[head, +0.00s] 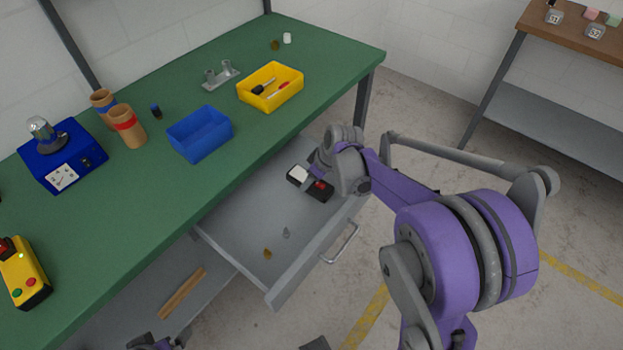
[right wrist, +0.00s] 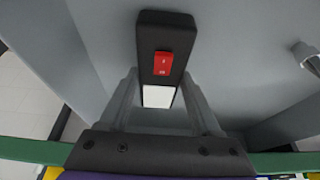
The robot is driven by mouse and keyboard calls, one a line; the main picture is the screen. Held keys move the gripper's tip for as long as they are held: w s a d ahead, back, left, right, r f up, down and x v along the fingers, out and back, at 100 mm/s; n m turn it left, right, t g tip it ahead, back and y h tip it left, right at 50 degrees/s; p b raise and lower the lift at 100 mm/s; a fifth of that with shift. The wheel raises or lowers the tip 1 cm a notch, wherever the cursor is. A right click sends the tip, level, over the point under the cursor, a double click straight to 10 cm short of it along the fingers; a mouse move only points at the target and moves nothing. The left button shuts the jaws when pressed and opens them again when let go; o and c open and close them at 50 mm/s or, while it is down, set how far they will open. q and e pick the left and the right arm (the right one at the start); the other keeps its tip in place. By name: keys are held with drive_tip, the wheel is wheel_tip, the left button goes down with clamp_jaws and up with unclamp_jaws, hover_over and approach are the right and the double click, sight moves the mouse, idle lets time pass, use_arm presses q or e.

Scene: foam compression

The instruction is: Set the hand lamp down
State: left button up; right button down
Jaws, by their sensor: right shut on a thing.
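The hand lamp is a black bar with a red switch and a white panel. In the head view the lamp (head: 325,192) is at the far right end of the open grey drawer (head: 245,215), low over its floor or on it; I cannot tell whether it touches. My right gripper (head: 312,176) is shut on the lamp. In the right wrist view the lamp (right wrist: 167,32) shows with its white panel end between the fingers of the right gripper (right wrist: 160,92). Part of my left gripper (head: 155,343) shows at the bottom edge of the head view; its fingers are unclear.
The drawer holds a grey plumb-shaped piece (head: 287,232) and a small brass piece (head: 267,254); its middle is otherwise bare. The green bench (head: 185,180) above carries a blue bin (head: 200,135), a yellow bin (head: 270,87) and a blue device (head: 62,157). A wooden stick (head: 183,292) lies on the lower shelf.

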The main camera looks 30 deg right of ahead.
drive_tip(key=c, duration=0.5)
unclamp_jaws()
drive_tip(key=shift+f, duration=0.2)
drive_tip(key=shift+c, duration=0.2)
drive_tip(key=o, duration=0.4)
drive_tip(key=shift+o, duration=0.2)
drive_tip(key=shift+r, duration=0.1)
drive_tip(key=shift+r, duration=0.15)
drive_tip(key=p+v, duration=0.1)
drive_tip(key=v, duration=1.1)
drive_tip(key=shift+p, duration=0.3)
